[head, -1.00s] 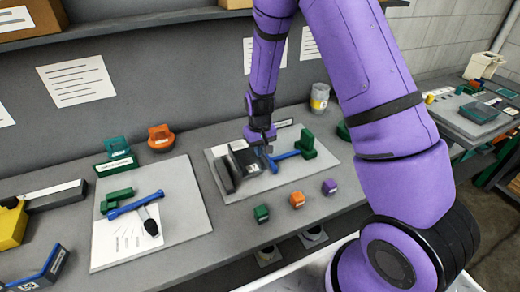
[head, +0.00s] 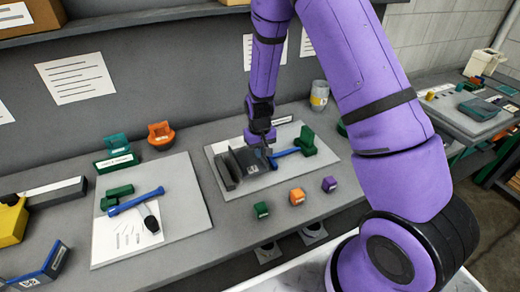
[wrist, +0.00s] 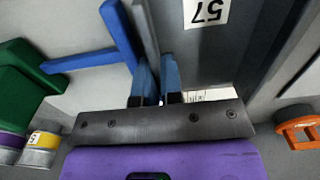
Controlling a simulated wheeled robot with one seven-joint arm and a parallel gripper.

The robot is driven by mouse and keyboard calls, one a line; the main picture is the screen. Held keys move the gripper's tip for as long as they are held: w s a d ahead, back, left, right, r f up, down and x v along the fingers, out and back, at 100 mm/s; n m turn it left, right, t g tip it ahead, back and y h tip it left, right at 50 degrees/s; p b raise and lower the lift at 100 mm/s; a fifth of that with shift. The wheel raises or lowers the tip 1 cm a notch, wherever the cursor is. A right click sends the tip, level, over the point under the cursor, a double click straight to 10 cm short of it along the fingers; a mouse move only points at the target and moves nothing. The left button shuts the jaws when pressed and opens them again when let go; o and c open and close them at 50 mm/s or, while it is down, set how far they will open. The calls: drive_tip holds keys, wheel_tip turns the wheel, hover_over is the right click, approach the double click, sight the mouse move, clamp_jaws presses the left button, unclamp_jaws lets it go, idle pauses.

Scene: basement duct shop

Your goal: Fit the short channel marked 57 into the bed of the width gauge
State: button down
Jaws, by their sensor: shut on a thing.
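The short dark grey channel marked 57 (head: 244,163) is over the light board on the bench, its white label (wrist: 206,12) facing up. The width gauge appears to be the set on this board: a dark bar (head: 223,173) left of the channel, and a blue T-shaped piece (head: 287,153) with a green block (head: 307,142) to the right. The channel sits between bar and blue piece; I cannot tell whether it rests fully on the bed.
Small green (head: 261,210), orange (head: 297,197) and purple (head: 329,184) blocks stand in front of the board. A can (head: 319,95) stands behind it. A second board (head: 180,225) on the left holds a green and blue tool and a paper. Bench between the boards is clear.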

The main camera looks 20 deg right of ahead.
drive_tip(key=shift+f, duration=1.05)
drive_tip(key=c, duration=1.2)
unclamp_jaws()
wheel_tip(320, 180, up, 11)
drive_tip(key=shift+f, duration=0.1)
